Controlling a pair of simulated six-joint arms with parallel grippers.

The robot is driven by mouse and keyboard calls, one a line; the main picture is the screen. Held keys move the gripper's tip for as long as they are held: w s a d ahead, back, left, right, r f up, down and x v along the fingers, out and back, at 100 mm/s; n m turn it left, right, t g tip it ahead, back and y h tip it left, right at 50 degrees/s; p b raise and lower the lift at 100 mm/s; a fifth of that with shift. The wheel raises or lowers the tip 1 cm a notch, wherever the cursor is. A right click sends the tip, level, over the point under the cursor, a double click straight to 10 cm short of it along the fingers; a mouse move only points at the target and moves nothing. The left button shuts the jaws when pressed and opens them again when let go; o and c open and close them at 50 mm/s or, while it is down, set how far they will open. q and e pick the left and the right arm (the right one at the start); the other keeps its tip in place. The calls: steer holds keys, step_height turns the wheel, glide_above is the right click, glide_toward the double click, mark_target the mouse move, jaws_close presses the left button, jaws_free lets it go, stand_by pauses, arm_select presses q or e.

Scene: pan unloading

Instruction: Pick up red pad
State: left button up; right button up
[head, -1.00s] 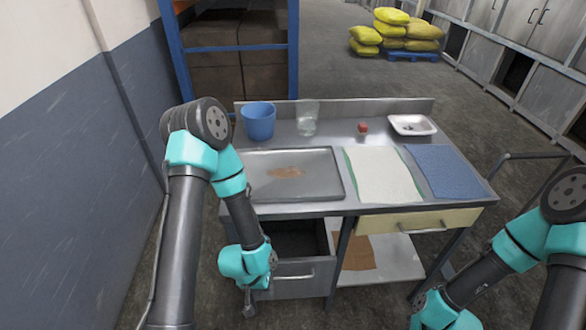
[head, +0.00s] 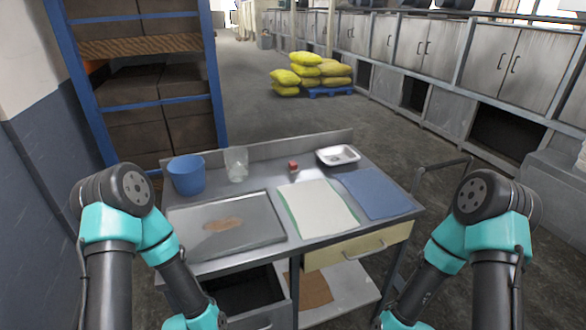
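The red pad (head: 293,165) is a small red block on the back part of the metal worktable (head: 262,165). It lies between the clear glass container (head: 237,164) and the white dish (head: 338,155), apart from both. Both my arms come up from the bottom of the head view, left and right of the table's front. Their wrists run off the lower edge, and the fingers of both grippers are out of sight. Neither arm is near the red pad.
A blue bucket (head: 187,175) stands at the table's back left. A metal tray (head: 265,232) with a brown patch, a white cloth (head: 318,208) and a blue cloth (head: 377,193) cover the front. An open drawer (head: 268,318) sits below. A blue-framed shelf (head: 218,100) stands behind left.

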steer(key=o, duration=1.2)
